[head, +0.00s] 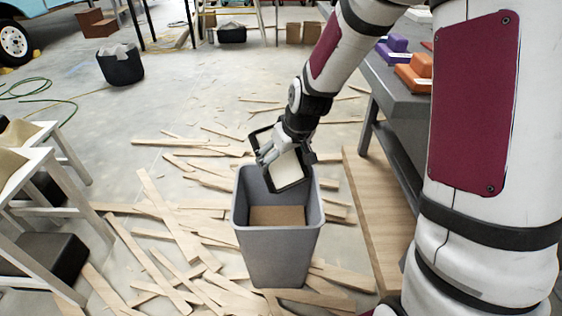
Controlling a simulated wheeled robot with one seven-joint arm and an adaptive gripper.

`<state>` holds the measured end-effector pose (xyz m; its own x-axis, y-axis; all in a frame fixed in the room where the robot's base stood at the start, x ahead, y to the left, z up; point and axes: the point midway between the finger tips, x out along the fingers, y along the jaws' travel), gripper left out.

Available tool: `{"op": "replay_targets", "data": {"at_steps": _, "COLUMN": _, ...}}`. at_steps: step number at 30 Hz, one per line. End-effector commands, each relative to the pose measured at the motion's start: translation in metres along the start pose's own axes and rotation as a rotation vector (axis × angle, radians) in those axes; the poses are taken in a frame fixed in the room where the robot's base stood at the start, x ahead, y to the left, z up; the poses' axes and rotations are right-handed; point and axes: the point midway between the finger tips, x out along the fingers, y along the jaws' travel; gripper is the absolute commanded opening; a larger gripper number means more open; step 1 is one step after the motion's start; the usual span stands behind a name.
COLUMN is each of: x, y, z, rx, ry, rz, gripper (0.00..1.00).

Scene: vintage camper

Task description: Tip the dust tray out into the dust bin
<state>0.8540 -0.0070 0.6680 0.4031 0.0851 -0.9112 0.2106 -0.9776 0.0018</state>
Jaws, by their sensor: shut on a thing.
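The dust bin (277,256) is a grey, open-topped, tapered bin standing upright on the floor. A flat brown surface (277,215) shows inside it. My gripper (270,155) is above the back rim of the bin and is shut on the dust tray (292,184). The tray is dark-rimmed with a pale area inside, and it is steeply tilted with its lower edge at or over the bin's opening. My fingers and wrist hide part of the tray. I cannot tell whether the tray touches the rim or whether dust is in it.
Loose wooden slats (170,235) litter the floor around the bin. A wooden board (377,220) lies to the right, beside a grey table (395,88) with purple and orange items. White stools (45,205) stand at left. A black bucket (121,66) stands farther back.

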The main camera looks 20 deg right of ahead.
Motion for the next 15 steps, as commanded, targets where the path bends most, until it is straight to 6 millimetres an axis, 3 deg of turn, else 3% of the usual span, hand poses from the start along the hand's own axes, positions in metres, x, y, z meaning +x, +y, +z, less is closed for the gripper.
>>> {"op": "replay_targets", "data": {"at_steps": 15, "x": 0.0061, "y": 0.0013, "z": 0.0085, "rx": 0.003, "ry": 0.204, "rz": 0.0, "gripper": 0.58}}
